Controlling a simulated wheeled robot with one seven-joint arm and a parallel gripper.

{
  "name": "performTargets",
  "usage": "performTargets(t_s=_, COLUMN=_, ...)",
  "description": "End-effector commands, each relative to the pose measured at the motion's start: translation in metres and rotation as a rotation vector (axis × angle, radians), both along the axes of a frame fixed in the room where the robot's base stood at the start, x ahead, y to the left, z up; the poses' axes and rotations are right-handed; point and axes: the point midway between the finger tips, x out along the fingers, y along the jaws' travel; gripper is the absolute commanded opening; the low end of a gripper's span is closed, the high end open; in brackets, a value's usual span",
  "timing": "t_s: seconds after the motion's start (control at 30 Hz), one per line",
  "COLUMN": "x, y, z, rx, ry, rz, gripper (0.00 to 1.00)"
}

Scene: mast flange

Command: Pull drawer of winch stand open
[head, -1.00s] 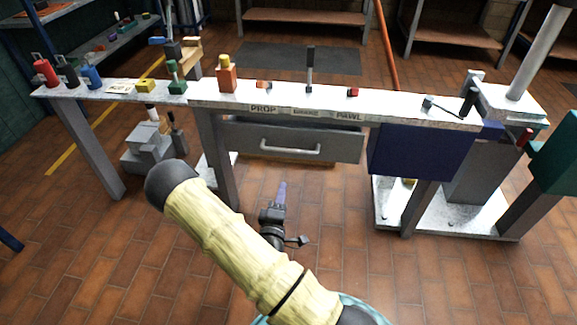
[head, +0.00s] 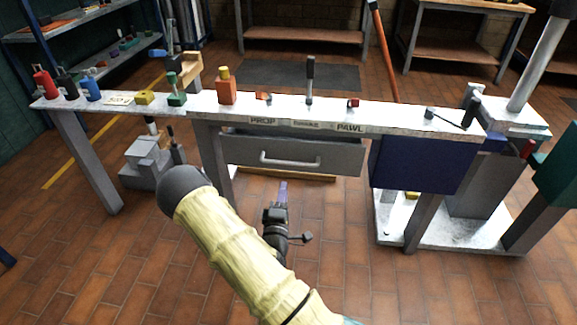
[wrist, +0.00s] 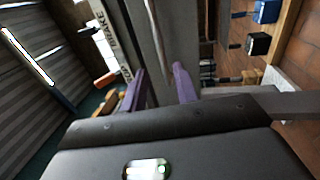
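The grey drawer (head: 290,155) sits under the stand's bench top (head: 330,115), with a pale bar handle (head: 290,161) across its front. It looks shut or nearly so; I cannot tell exactly. My gripper (head: 283,192) is below and in front of the handle in the head view, its purple fingers pointing toward the drawer. In the wrist view my gripper (wrist: 160,85) has its two purple fingers apart with nothing between their tips. The handle (wrist: 155,25) runs upward just beyond the fingers, against the grey drawer front (wrist: 185,35).
A blue panel (head: 420,160) hangs right of the drawer. Several bottles and blocks stand on the bench top, including an orange block (head: 226,92). A grey leg (head: 215,165) stands left of the drawer. The brick floor in front is clear.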

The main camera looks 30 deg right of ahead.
Motion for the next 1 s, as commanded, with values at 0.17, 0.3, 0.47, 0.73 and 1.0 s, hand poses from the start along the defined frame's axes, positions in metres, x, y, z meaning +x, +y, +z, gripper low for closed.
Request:
performTargets(t_s=0.17, x=0.027, y=-0.019, z=0.005, rx=0.001, ry=-0.006, rz=-0.001, gripper=0.30)
performTargets(t_s=0.3, x=0.046, y=-0.032, z=0.010, rx=0.001, ry=-0.005, rz=-0.001, gripper=0.30)
performTargets(t_s=0.47, x=0.069, y=-0.048, z=0.015, rx=0.001, ry=-0.004, rz=-0.001, gripper=0.30)
performTargets(t_s=0.73, x=0.092, y=-0.062, z=0.022, rx=0.000, ry=-0.001, rz=0.000, gripper=0.30)
performTargets(t_s=1.0, x=0.093, y=-0.063, z=0.023, rx=0.000, ry=0.000, rz=0.001, gripper=0.30)
